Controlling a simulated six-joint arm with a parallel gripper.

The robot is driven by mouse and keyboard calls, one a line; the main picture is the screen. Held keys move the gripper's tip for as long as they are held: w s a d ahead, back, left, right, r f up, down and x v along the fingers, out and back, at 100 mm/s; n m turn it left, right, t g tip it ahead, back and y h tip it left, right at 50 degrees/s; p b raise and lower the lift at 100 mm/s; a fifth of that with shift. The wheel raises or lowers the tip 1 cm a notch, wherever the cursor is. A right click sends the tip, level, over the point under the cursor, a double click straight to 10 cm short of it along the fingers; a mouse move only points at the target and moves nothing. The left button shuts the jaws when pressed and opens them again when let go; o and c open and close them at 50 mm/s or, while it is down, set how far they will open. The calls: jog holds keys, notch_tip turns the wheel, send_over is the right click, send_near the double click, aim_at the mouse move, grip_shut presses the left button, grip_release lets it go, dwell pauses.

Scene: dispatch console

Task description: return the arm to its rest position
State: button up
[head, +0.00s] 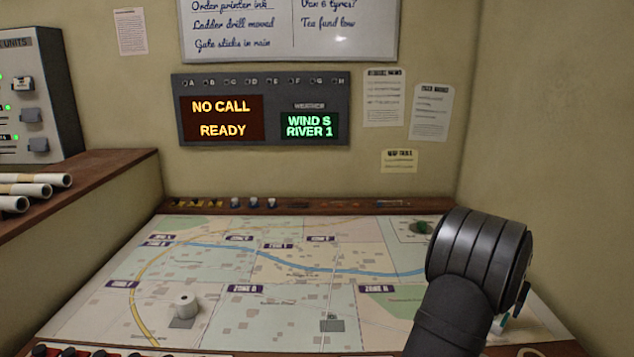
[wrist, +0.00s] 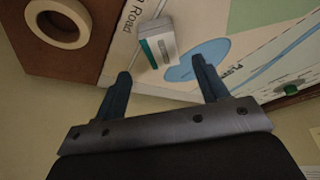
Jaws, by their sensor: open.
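My gripper (wrist: 161,66) shows in the wrist view with its two dark blue fingers spread apart and nothing between them. Beyond the fingertips lies a small white and teal box (wrist: 157,44) on the map; I cannot tell its exact distance from the fingers. In the head view my dark arm rises at the lower right over the right side of the map table (head: 250,335). The arm hides most of the gripper there.
A green piece (head: 423,227) sits at the back right. A tape roll (wrist: 57,22) lies on brown wood. Small pieces line the back ledge (head: 330,206). Rolled papers (head: 30,187) lie on the left shelf. The map's middle is mostly clear.

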jog(key=x, duration=0.9)
jog(key=r, duration=0.5)
jog(key=shift+s, duration=0.4)
jog(key=s+d+r, duration=0.3)
jog(key=s+r, duration=0.3)
jog(key=s, duration=0.4)
jog(key=w+a+n+t+y, duration=0.1)
jog(key=w+a+n+y, duration=0.4)
jog(key=w+a, duration=1.65)
jog(key=w+a+n, duration=0.3)
jog(key=a+n, duration=0.2)
jog(key=a, duration=1)
jog(key=w+a+n, duration=0.4)
jog(key=a, duration=1.2)
jog(key=shift+w+r+n+g, duration=0.15)
jog(key=shift+w+n+g, duration=0.1)
jog(key=shift+n+g, duration=0.15)
